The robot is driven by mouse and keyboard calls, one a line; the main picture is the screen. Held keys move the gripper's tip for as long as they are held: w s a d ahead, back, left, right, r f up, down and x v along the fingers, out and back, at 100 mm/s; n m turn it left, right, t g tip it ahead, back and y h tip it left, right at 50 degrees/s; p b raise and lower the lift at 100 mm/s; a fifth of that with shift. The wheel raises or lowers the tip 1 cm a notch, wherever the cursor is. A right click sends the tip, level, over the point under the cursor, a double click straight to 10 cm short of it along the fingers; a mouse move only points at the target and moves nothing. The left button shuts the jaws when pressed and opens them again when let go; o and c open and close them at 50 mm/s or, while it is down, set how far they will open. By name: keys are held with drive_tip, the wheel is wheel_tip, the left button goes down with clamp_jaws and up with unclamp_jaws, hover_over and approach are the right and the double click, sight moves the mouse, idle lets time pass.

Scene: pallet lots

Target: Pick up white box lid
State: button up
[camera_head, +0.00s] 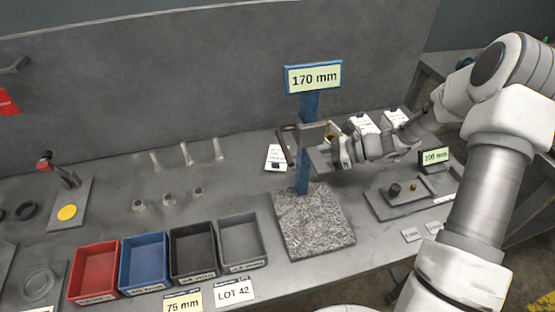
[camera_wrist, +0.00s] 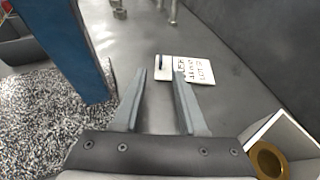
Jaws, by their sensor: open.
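A flat white piece with dark printing (camera_wrist: 202,71) lies on the grey bench beyond my fingertips in the wrist view; one fingertip overlaps it. It seems to be the small white piece (camera_head: 275,153) left of the blue post in the head view. I cannot tell whether it is the white box lid or a card. A white-walled open box (camera_wrist: 298,136) with a brass ring inside is at the lower right of the wrist view. My gripper (camera_wrist: 161,74) is open with nothing between its fingers. In the head view my gripper (camera_head: 318,147) is beside the blue post.
A blue post (camera_head: 308,105) with a "170 mm" sign rises from a speckled granite block (camera_head: 314,226), close to my gripper. Red (camera_head: 94,270), blue (camera_head: 144,261), black and grey bins line the front edge. White-topped items (camera_head: 396,117) stand behind my arm. A grey wall backs the bench.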

sight(284, 169)
drive_tip(key=b+x, duration=0.1)
drive_tip(key=x, duration=0.4)
drive_tip(key=shift+w+a+r, duration=0.1)
drive_tip(key=shift+a+r, duration=0.05)
drive_tip(key=shift+c, duration=0.3)
clamp_jaws()
